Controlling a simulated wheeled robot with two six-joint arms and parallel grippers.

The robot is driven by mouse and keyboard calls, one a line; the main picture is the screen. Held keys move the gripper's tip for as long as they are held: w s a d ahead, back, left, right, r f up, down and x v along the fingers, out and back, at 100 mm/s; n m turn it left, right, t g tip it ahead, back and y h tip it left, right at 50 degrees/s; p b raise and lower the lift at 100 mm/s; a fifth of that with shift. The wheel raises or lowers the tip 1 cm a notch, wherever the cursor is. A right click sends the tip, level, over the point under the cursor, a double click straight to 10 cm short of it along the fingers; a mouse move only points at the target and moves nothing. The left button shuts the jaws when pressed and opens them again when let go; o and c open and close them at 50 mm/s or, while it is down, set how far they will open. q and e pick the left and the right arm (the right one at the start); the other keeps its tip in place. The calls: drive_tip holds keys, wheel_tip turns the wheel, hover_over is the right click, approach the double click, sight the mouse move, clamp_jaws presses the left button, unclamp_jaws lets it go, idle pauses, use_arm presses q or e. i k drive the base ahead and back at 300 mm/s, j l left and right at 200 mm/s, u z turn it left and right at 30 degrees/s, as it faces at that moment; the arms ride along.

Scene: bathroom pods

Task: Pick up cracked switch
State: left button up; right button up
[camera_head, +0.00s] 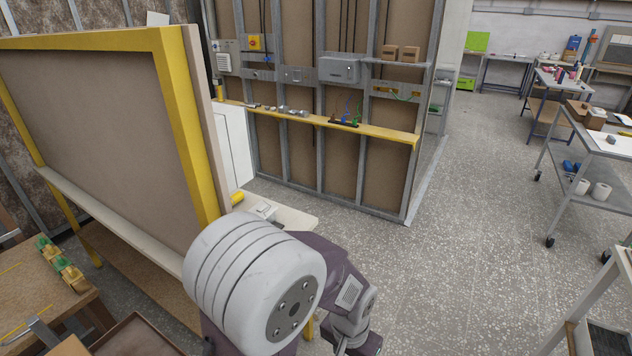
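I cannot single out a cracked switch with certainty. A small white boxy item (264,210) lies on a pale ledge (298,219) just behind my arm; it is too small to tell whether it is a switch or cracked. Small switch-like plates and boxes, such as a grey plate (297,75), are mounted on the stud wall. My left arm fills the lower middle. The dark end of my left gripper (365,346) is cut off by the bottom edge, apart from the white item, and its fingers do not show clearly. My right gripper is not in view.
A large yellow-framed panel (182,120) stands at left, close to my arm. A yellow shelf (385,132) on the stud wall holds small parts. A wooden workbench (40,290) is at lower left, a metal cart (600,178) at right. The speckled floor between is clear.

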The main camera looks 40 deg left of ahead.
sight(263, 208)
drive_tip(key=i+u, duration=0.45)
drive_tip(key=i+l+u, duration=0.25)
drive_tip(key=u, duration=0.25)
drive_tip(key=i+u, duration=0.1)
drive_tip(key=u, duration=1.2)
drive_tip(key=i+l+u, duration=0.25)
drive_tip(key=l, duration=0.3)
drive_tip(key=i+l+u, duration=0.15)
drive_tip(key=i+l, duration=0.1)
drive_tip(key=l, duration=0.05)
